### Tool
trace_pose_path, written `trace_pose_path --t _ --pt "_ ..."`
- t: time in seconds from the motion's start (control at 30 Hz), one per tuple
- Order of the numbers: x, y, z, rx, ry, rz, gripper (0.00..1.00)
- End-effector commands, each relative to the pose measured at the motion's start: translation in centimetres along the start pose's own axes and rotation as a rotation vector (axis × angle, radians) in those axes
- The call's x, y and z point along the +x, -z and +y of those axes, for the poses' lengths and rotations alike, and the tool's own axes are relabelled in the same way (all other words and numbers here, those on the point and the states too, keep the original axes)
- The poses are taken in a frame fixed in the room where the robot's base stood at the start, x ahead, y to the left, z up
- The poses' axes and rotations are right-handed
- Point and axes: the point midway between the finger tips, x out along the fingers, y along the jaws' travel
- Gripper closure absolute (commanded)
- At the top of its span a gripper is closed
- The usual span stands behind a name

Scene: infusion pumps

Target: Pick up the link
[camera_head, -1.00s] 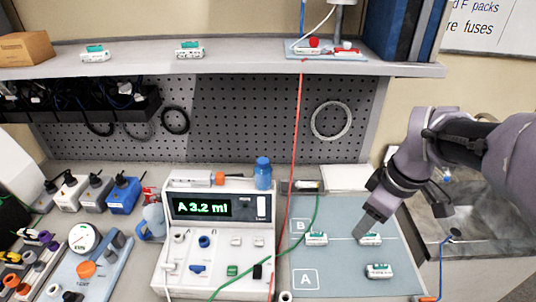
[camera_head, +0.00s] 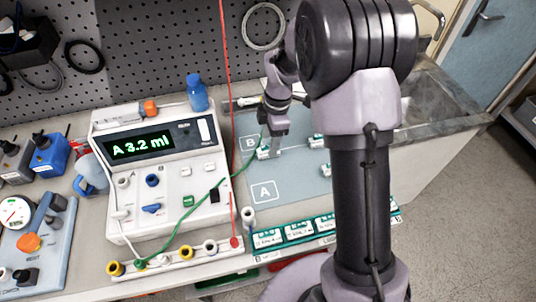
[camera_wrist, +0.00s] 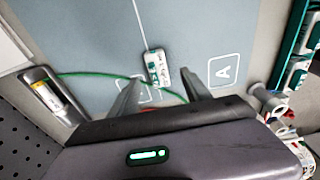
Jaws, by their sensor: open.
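The fingers are apart, with nothing held. Two more links lie to the right on the mat, an upper one (camera_head: 317,141) and a lower one (camera_head: 325,170), partly behind my arm.
The pump (camera_head: 160,165) reading "A 3.2 ml" stands left of the mat. A green cord (camera_head: 209,190) runs to the mat's B area and passes close to my fingers in the wrist view (camera_wrist: 88,75). A row of similar units (camera_head: 298,231) lines the front edge. The A area is clear.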

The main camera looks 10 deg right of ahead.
Motion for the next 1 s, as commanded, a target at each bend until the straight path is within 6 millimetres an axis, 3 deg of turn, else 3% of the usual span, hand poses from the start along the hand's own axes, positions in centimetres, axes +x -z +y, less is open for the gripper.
trace_pose_path --t 0.03,0.1,0.33,0.6,1.0 --pt "1.7 -0.2 0.2 0.000 0.001 0.000 0.44" --pt "2.9 -0.2 0.2 0.000 0.002 0.000 0.44" --pt "3.0 -0.1 0.2 -0.001 -0.001 0.000 0.46" --pt "3.0 -0.1 0.2 0.000 0.000 0.000 0.99" --pt "2.2 0.0 0.2 0.000 -0.001 0.000 1.00"
